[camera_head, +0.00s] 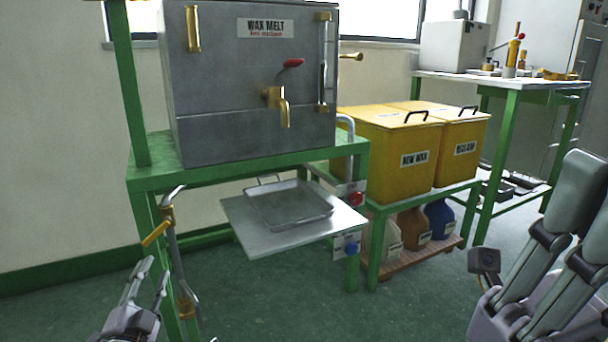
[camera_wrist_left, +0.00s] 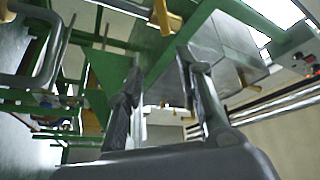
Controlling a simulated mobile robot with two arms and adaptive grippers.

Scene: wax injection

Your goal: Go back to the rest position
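My left gripper (camera_head: 148,284) is at the lower left of the head view, in front of the green stand's left legs. Its two fingers are apart with nothing between them. In the left wrist view the fingers (camera_wrist_left: 160,85) also stand apart, with the green stand and grey machine beyond. My right gripper (camera_head: 585,215) is at the right edge of the head view, large and close to the camera. It is partly cut off by the frame, and its fingertips do not show clearly enough to tell its state.
The grey wax melt machine (camera_head: 220,85) stands on a green stand (camera_head: 150,180). A metal tray (camera_head: 290,205) lies on a plate (camera_head: 245,225) below its tap (camera_head: 280,105). Yellow wax bins (camera_head: 400,150) stand to the right. The green floor (camera_head: 405,310) between my arms looks clear.

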